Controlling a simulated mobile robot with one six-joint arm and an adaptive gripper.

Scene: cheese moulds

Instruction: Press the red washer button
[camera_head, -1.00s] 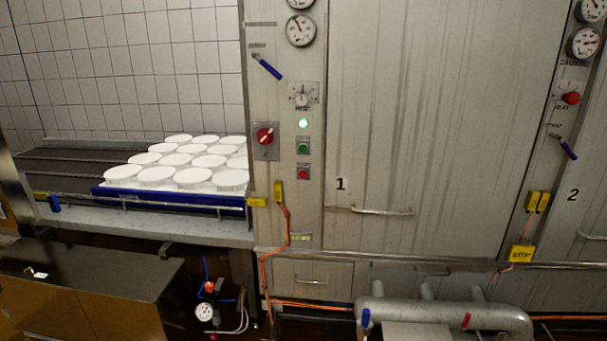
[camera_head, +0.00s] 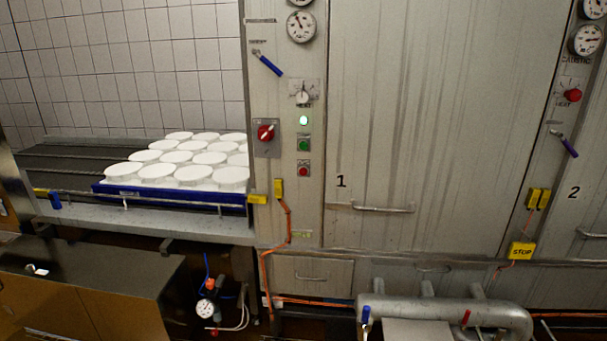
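The small red button (camera_head: 303,171) sits on a square plate low on the grey metal washer panel (camera_head: 285,210). A green button (camera_head: 303,145) is directly above it, and a lit green lamp (camera_head: 303,120) is above that. A red rotary switch (camera_head: 265,133) is to their left on a grey plate. A second red knob (camera_head: 572,95) is on the panel at the far right. My gripper is not in view, and nothing touches the red button.
White moulds (camera_head: 193,174) stand on a blue tray (camera_head: 165,194) on the conveyor at left. A dark-topped cabinet (camera_head: 100,270) stands at lower left. Pipes (camera_head: 445,311) cross the lower right. Yellow boxes and an orange cable (camera_head: 288,225) are below the buttons.

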